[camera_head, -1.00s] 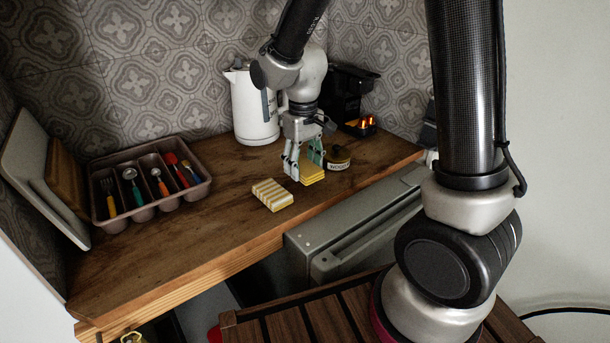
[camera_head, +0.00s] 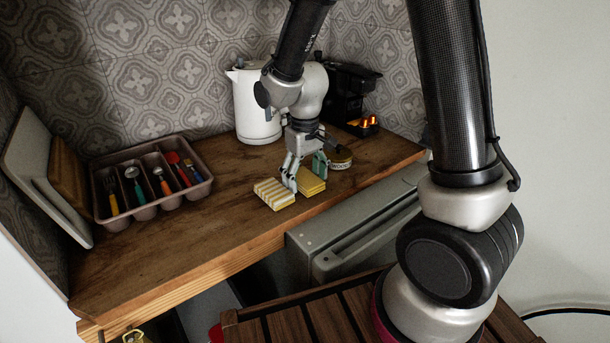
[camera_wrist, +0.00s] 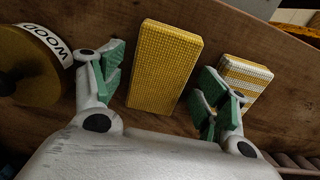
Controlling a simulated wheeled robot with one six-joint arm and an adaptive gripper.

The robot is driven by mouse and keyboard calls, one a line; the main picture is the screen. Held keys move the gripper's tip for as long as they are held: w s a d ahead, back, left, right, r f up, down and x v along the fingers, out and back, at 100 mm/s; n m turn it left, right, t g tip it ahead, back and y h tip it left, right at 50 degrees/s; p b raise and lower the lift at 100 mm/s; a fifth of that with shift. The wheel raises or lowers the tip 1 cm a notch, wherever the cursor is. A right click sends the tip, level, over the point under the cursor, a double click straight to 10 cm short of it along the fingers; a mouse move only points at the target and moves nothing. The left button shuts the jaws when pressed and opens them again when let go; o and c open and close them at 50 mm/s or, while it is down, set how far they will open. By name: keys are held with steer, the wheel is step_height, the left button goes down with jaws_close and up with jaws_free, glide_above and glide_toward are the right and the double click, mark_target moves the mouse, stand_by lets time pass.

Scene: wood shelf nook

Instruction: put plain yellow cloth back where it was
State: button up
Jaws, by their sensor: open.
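The plain yellow cloth (camera_head: 311,183) is a folded block lying on the wooden counter. In the wrist view the plain yellow cloth (camera_wrist: 164,68) lies between my two fingers, with a gap on each side. My gripper (camera_head: 305,172) is open and low over it, its fingers on either side; I cannot tell how high the fingertips are above the counter. The striped yellow and white cloth (camera_head: 274,194) lies just left of it. In the wrist view the striped cloth (camera_wrist: 247,80) is at the right, partly behind my right finger (camera_wrist: 222,105).
A round tin labelled WOOD (camera_head: 340,160) stands close right of the plain cloth. A white kettle (camera_head: 257,108) and a black coffee machine (camera_head: 349,95) stand behind. A cutlery tray (camera_head: 147,209) is at the left. The counter between tray and cloths is clear.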

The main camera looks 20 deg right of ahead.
mark_target(305, 177)
step_height(305, 177, up, 12)
steer(key=f, duration=0.1)
steer(key=s+d+r+m+t, duration=0.1)
steer(key=s+d+r+t, duration=0.1)
steer(key=s+d+r, duration=0.3)
steer(key=s+d+r+m+t, duration=0.2)
steer(key=s+d+r, duration=0.3)
steer(key=s+d, duration=0.5)
steer(key=s, duration=0.4)
steer(key=shift+m, duration=0.3)
